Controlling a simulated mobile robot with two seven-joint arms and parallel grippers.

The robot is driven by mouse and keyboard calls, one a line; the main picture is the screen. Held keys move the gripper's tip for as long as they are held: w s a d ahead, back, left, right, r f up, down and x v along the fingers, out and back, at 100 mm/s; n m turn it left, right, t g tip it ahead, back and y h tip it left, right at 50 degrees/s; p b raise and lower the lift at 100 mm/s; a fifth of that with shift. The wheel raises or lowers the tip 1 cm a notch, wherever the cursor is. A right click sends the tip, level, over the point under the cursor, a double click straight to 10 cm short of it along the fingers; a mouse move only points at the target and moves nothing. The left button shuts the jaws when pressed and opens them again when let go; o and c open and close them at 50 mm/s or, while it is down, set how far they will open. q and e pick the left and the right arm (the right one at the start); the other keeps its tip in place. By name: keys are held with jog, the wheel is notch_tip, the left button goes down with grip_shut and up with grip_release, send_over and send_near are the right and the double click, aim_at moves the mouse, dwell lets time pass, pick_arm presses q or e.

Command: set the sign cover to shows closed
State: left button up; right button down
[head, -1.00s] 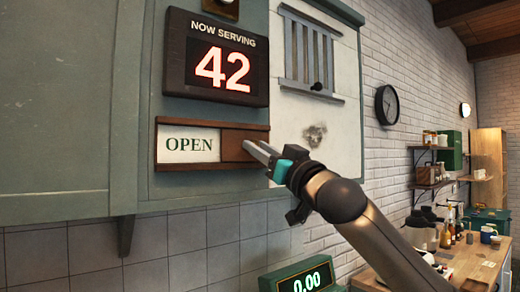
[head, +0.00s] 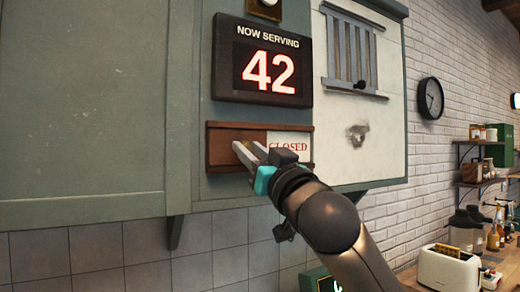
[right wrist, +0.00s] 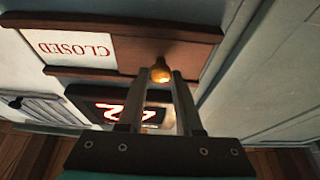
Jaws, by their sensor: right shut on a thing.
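The sign is a brown wooden frame (head: 310,127) on the green cabinet front. Its sliding wooden cover (head: 222,148) is at the left part of the frame, and the red word CLOSED (head: 288,146) shows on the white panel at the right. OPEN is covered. My right gripper (head: 243,150) reaches in front of the cover. In the right wrist view, its fingers (right wrist: 160,90) are shut on a small brass knob (right wrist: 161,72) on the cover, and CLOSED (right wrist: 74,50) appears upside down. My left gripper is not in view.
A "Now Serving 42" display (head: 263,62) hangs just above the sign. A white panel with a slatted vent (head: 352,55) is to the right. A toaster (head: 448,268) and bottles stand on the counter at lower right.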

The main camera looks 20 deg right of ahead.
jog(key=shift+a+f, duration=0.1)
jog(key=shift+a, duration=0.1)
jog(key=c, duration=0.9)
grip_release()
jog(key=shift+c, duration=0.2)
jog(key=o, duration=0.3)
jog(key=shift+a, duration=0.1)
jog(key=shift+o, duration=0.2)
jog(key=shift+s, duration=0.1)
jog(key=b+v, duration=1.2)
jog(key=v, duration=0.3)
jog(key=shift+b, duration=0.3)
